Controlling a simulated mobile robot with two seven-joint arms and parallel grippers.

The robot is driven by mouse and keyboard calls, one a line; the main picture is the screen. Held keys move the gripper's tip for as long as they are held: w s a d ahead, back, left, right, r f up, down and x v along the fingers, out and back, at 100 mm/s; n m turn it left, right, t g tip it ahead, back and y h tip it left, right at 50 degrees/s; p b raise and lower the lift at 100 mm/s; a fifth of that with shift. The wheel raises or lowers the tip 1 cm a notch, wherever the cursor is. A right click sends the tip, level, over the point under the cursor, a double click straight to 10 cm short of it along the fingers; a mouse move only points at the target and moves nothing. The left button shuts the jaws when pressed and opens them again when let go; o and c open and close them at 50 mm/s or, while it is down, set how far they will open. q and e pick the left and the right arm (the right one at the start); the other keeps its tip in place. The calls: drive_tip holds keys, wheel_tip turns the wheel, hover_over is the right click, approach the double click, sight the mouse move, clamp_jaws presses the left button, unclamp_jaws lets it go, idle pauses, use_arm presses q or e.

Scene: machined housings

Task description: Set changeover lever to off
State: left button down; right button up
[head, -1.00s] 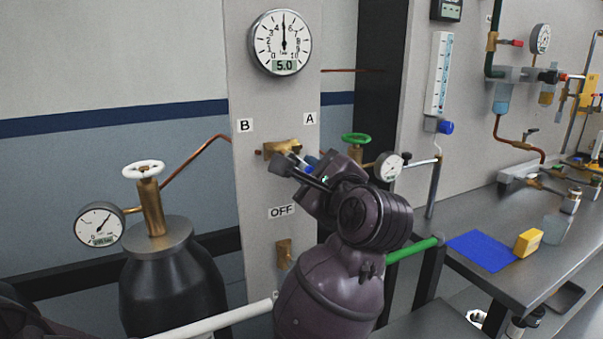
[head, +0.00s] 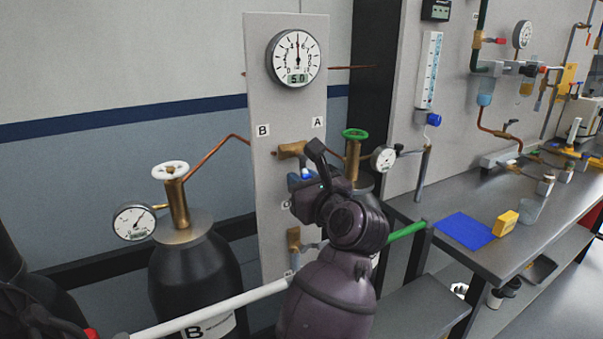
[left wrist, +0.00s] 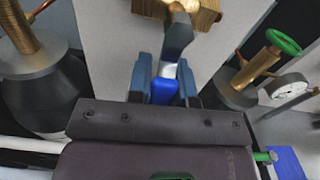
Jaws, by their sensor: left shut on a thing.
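The changeover valve (head: 291,150) is a brass body on a grey upright panel (head: 262,210), below the labels B (head: 262,130) and A (head: 318,122). Its blue-ended lever (head: 295,180) points roughly downward from the valve, partly hidden by my gripper. My left gripper (head: 303,181) is shut on the lever. In the left wrist view the blue lever end (left wrist: 164,91) sits between the two dark blue fingers, with the brass valve (left wrist: 200,12) beyond. The OFF label (head: 285,205) is almost wholly covered by the gripper. My right gripper is not in view.
A dial gauge (head: 297,57) tops the panel. A black cylinder (head: 195,280) with a white handwheel stands left; another with a green handwheel (head: 355,134) is behind my arm. A white rail (head: 215,309) crosses in front. The bench (head: 480,255) is at right.

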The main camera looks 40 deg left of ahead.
use_arm(q)
drive_tip(key=shift+s+m, duration=0.2)
drive_tip(key=shift+m, duration=0.2)
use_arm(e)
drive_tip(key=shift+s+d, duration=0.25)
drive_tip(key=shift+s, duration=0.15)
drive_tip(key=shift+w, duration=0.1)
use_arm(q)
drive_tip(key=c, duration=1)
unclamp_jaws()
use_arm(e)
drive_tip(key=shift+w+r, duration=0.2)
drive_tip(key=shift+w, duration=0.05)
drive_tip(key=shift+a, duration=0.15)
